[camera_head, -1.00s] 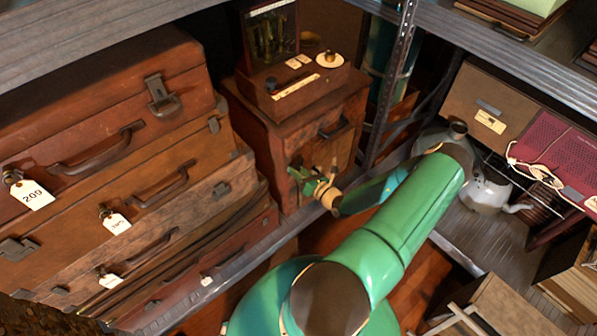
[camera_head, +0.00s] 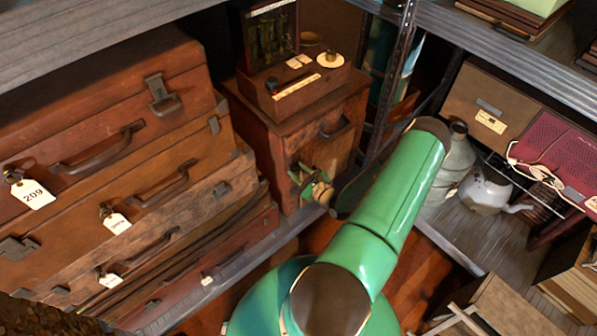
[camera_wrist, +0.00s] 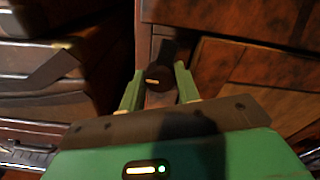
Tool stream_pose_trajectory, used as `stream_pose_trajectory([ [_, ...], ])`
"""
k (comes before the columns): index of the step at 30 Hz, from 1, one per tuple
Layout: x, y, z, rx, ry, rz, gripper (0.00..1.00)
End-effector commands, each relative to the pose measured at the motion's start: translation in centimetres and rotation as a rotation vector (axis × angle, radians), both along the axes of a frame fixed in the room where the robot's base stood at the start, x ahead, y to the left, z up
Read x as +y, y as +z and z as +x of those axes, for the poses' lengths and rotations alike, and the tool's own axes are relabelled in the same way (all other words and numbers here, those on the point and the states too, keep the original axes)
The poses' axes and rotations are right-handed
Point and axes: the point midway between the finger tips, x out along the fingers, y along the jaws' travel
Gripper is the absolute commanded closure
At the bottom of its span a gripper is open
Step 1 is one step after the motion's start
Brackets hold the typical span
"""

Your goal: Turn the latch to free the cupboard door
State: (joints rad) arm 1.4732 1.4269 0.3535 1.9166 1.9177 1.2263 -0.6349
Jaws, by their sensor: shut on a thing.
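The cupboard (camera_head: 262,128) is a small brown wooden cabinet in the middle of the head view. Its door (camera_head: 335,158) faces right and looks closed. My gripper (camera_head: 312,182) is at the lower left of the door, by the cabinet's front edge. In the wrist view the latch (camera_wrist: 158,76) is a dark round knob with a pale mark, on the upright wood strip beside the door panel (camera_wrist: 270,78). My gripper (camera_wrist: 158,84) has one green finger on each side of the latch and is shut on it. The fingers hide the latch in the head view.
Stacked brown suitcases (camera_head: 110,160) with paper tags stand close on the left. A metal shelf post (camera_head: 392,80) rises just right of the cupboard. A grey kettle (camera_head: 485,192) and a red case (camera_head: 560,150) are on the right shelf.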

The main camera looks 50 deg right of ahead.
Motion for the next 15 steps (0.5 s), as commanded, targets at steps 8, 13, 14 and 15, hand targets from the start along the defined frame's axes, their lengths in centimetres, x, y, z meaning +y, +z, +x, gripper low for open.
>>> stream_pose_trajectory([
  [8, 0.08, -0.05, -0.04, 0.013, 0.0, -0.112, 0.91],
  [13, 0.1, -0.06, -0.06, 0.017, 0.001, -0.138, 0.91],
  [14, 0.1, -0.06, -0.06, 0.017, 0.001, -0.14, 0.91],
  [15, 0.09, -0.06, -0.06, 0.017, 0.0, -0.142, 0.9],
])
